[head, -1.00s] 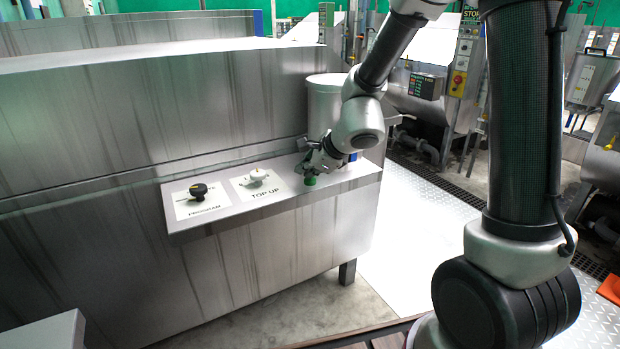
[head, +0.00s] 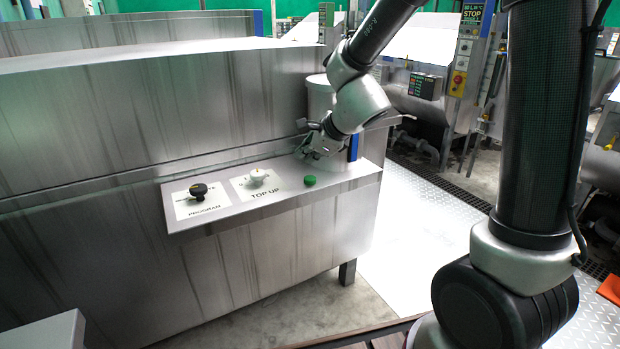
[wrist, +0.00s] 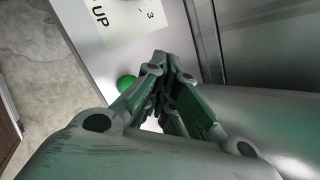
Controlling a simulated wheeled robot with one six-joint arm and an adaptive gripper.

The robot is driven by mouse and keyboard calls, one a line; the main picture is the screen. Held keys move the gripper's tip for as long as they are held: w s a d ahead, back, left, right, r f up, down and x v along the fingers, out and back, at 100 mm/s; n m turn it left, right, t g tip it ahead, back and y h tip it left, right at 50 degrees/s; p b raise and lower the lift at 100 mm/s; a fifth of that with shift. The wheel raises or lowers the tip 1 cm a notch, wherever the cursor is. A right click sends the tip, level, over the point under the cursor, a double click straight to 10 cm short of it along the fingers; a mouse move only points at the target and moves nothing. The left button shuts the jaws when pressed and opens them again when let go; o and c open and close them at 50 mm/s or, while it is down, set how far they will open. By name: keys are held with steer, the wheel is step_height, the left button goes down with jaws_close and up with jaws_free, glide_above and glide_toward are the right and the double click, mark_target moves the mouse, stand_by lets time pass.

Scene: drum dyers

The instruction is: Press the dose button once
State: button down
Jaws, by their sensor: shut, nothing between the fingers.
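The green button (head: 310,181), which I take to be the dose button, stands on the steel control shelf (head: 345,182), right of the TOP UP plate. It is fully visible in the head view. In the wrist view the green button (wrist: 127,83) shows just left of my fingers. My gripper (head: 312,154) is shut and empty, behind the button and apart from it, in front of the pale cylinder (head: 321,95). My gripper also shows in the wrist view (wrist: 158,62). No label for the button is readable.
On the shelf's left are a black knob (head: 198,190) on the PROGRAM plate and a white knob (head: 257,177) on the TOP UP plate. The tall steel wall (head: 150,110) rises behind the shelf. Open floor (head: 420,220) lies to the right.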

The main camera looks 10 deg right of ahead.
steer(key=shift+r, duration=1.2)
steer(key=shift+n, duration=0.3)
steer(key=s+d+f+n+g, duration=0.25)
steer(key=s+n+g, duration=0.25)
steer(key=s+n, duration=0.85)
steer(key=s+d+r+n+h, duration=0.2)
steer(key=s+d+r+n, duration=0.1)
steer(key=s+d, duration=0.5)
steer(key=s+d+r+n+t+h, duration=0.1)
steer(key=s+d+r+n, duration=0.3)
steer(key=d, duration=0.5)
steer(key=s+r+h, duration=0.1)
steer(key=s+r, duration=0.1)
steer(key=s, duration=0.1)
steer(key=shift+s+d, duration=0.35)
